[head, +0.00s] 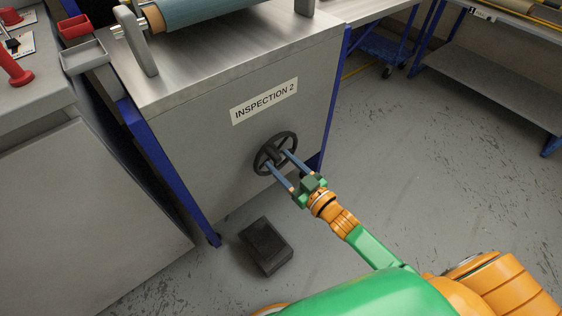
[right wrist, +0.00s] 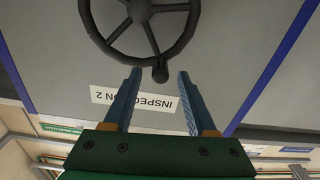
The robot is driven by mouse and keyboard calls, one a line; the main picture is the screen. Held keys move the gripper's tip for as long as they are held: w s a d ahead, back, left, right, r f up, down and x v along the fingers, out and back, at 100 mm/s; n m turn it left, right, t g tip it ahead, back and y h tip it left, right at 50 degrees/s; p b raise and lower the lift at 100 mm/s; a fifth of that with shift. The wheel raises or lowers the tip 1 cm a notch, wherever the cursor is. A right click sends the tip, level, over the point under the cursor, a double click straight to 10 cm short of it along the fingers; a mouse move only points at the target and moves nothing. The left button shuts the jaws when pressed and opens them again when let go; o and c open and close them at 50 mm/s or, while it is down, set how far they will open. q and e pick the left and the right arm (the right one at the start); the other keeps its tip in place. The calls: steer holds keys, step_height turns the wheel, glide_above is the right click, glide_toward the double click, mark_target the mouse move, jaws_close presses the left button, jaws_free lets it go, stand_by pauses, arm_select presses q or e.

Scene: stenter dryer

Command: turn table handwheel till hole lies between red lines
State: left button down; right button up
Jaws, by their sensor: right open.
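The black spoked handwheel (head: 271,152) is on the grey front panel of the table marked INSPECTION 2. It also shows in the right wrist view (right wrist: 140,12), with a dark knob (right wrist: 160,74) at its rim. My right gripper (head: 277,160) is open, its two blue fingers pointing at the wheel. In the right wrist view the knob appears between the fingertips (right wrist: 159,74), with a gap on each side; I cannot tell how deep it sits. I see no hole or red lines in these views. My left gripper is not in view.
The table's steel top (head: 220,62) carries a blue roll (head: 205,10). A dark block (head: 266,246) lies on the floor below the panel. A grey machine stands at left with a red bin (head: 75,27). A blue-legged bench (head: 500,85) is at right; floor between is open.

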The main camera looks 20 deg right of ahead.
steer(key=shift+x, duration=1.1)
steer(key=shift+f, duration=0.1)
jaws_close()
stand_by(0.4)
